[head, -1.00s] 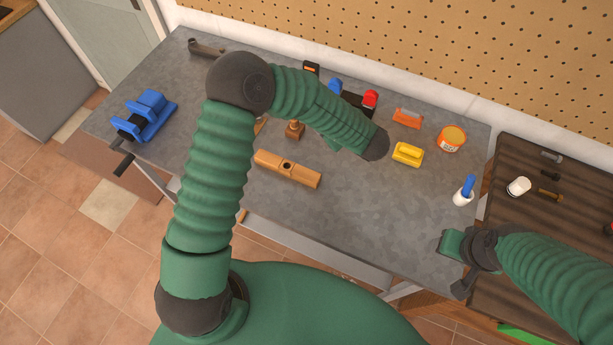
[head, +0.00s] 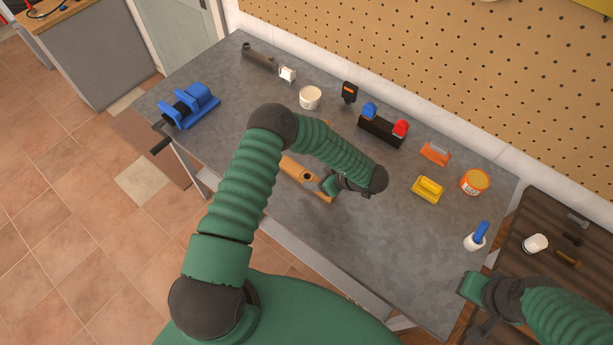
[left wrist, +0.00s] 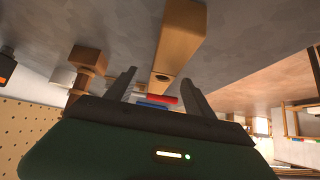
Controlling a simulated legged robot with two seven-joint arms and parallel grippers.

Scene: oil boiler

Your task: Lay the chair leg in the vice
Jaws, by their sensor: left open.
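A wooden bar with a dark round hole, which looks like the chair leg (head: 296,168), lies flat on the grey bench; my left arm partly covers it. The blue vice (head: 190,106) stands at the bench's left end, with nothing seen in its jaws. My left gripper (head: 333,184) is open at the bar's right end. In the left wrist view the bar (left wrist: 184,36) shows beyond and between the two spread fingers (left wrist: 157,72), not gripped. My right gripper (head: 474,303) is at the bench's front right corner; its finger gap is unclear.
Along the back of the bench (head: 385,245) stand a white round pot (head: 310,97), a dark rack with blue and red pieces (head: 381,131), an orange tin (head: 474,182) and a yellow block (head: 427,190). A wooden knobbed piece (left wrist: 88,60) is near the left gripper. The front right is clear.

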